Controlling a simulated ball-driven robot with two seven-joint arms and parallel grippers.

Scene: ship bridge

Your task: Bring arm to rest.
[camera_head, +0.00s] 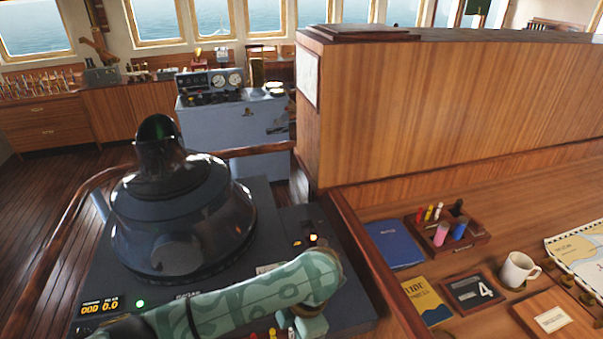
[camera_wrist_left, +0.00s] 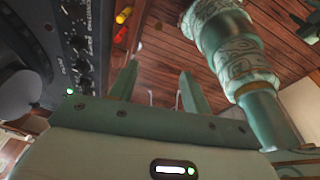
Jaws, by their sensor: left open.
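In the left wrist view my left gripper (camera_wrist_left: 158,78) has its two fingers apart, with nothing between them. Beyond the fingers are wooden planks, and the dark console panel (camera_wrist_left: 80,40) is on the left. In the head view my patterned green arm (camera_head: 260,297) comes in from the lower left. It lies across the front of the radar console (camera_head: 265,205), and its bend is near the console's right side. The left gripper itself is out of the head view. My right gripper shows in neither view.
A domed black radar hood (camera_head: 180,215) stands on the console. To the right, a wooden desk holds a blue book (camera_head: 393,243), a pen tray (camera_head: 470,243), a white mug (camera_head: 518,269) and a chart (camera_head: 580,250). A wooden partition (camera_head: 450,105) rises behind the desk.

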